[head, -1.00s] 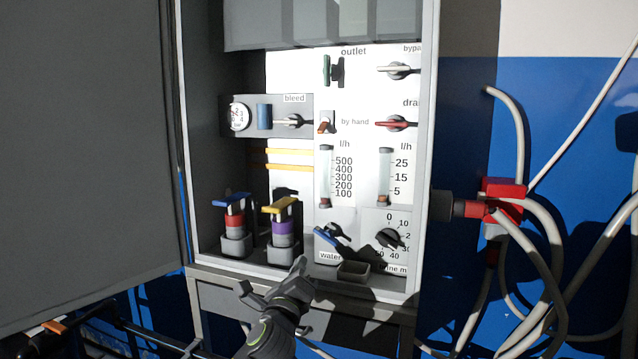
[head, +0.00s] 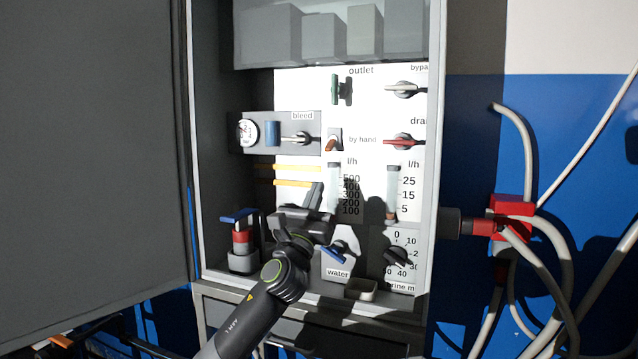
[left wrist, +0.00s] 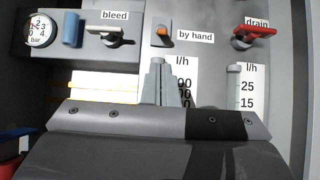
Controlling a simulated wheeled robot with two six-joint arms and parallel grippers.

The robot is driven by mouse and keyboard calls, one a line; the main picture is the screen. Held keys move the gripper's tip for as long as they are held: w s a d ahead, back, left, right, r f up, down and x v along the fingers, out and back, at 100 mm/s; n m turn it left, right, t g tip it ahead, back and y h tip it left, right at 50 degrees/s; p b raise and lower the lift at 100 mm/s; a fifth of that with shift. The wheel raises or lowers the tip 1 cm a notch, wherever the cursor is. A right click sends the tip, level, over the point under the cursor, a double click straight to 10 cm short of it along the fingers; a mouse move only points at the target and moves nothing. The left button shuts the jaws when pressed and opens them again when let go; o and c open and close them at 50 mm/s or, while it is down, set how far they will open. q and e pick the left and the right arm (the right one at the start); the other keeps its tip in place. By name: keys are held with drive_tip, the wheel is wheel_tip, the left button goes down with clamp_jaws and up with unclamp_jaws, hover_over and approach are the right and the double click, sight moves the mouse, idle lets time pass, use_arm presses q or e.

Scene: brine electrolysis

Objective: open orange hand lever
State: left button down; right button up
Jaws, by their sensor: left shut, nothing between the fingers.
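The orange hand lever (head: 331,145) sits on a small plate left of the "by hand" label in the head view. In the left wrist view the orange lever (left wrist: 161,36) shows near the top middle. My left gripper (head: 314,197) is in front of the cabinet, below the lever and apart from it. In the left wrist view its fingers (left wrist: 158,75) are together, pointing up just below the lever, with nothing between them. My right gripper is not in view.
The red drain lever (head: 404,141) and the bleed valve (head: 300,138) flank the orange lever. Flow tubes (head: 393,190) stand below. A blue water lever (head: 334,254) is near my gripper. The cabinet's right wall (head: 437,130) bounds the space.

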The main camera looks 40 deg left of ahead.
sight(326, 163)
use_arm(q)
drive_tip(key=p+x, duration=0.2)
drive_tip(key=x, duration=0.6)
drive_tip(key=shift+w+r, duration=0.15)
drive_tip(key=shift+w, duration=0.15)
drive_tip(key=shift+s+r+p, duration=0.15)
drive_tip(key=shift+p, duration=0.25)
